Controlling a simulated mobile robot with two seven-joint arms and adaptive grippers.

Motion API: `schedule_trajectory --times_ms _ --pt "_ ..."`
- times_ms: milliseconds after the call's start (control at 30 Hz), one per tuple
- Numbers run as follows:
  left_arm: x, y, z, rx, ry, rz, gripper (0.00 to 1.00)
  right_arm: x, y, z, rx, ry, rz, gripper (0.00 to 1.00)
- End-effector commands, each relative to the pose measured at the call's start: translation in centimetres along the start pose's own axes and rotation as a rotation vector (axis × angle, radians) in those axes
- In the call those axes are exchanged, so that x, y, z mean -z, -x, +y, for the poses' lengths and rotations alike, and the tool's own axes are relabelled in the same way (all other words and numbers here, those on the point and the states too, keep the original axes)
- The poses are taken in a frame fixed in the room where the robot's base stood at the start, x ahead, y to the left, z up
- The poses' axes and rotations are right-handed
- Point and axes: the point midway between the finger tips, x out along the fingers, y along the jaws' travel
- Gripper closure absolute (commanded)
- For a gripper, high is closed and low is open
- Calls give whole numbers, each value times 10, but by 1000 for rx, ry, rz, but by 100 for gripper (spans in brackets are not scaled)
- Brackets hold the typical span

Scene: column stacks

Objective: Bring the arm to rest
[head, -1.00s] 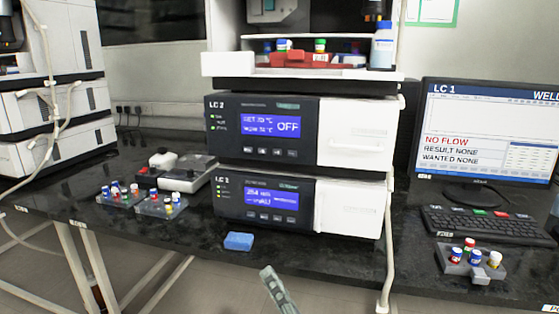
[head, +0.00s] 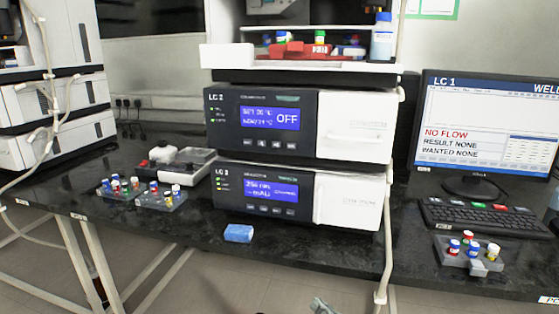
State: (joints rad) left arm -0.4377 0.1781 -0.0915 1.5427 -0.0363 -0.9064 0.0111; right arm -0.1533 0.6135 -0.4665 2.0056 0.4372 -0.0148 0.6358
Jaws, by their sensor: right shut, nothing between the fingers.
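My right gripper (head: 322,305) shows only as a small grey tip at the bottom edge of the head view, below the front edge of the bench (head: 330,262). It is shut, with nothing in it, and stands apart from everything on the bench. The rest of it and of its arm is out of the picture. My left gripper is not in view.
The LC stack (head: 298,160) stands mid-bench. A blue block (head: 238,233) lies before it near the edge. Vial racks stand at the left (head: 160,202) and right (head: 470,262), beside the keyboard (head: 483,216) and monitor (head: 488,130). Floor below is clear.

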Motion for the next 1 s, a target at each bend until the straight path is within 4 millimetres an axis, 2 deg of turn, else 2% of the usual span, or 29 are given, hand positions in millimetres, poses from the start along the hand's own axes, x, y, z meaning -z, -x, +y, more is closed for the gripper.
schedule_trajectory --times_ms 33,267,367,467,567,700,800,1000 --pt "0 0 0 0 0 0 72 -12 2 16 -42 22 -28 100" --pt "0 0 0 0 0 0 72 -48 26 91 -225 175 -166 100" --pt "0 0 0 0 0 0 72 -65 44 129 -317 250 -247 100" --pt "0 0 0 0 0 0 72 -85 73 175 -424 336 -352 100" --pt "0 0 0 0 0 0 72 -107 118 229 -555 432 -497 100" --pt "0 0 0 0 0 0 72 -131 197 296 -727 554 -724 100" --pt "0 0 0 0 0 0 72 -142 252 330 -824 617 -876 100" --pt "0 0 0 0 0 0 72 -152 347 370 -962 689 -1133 100"
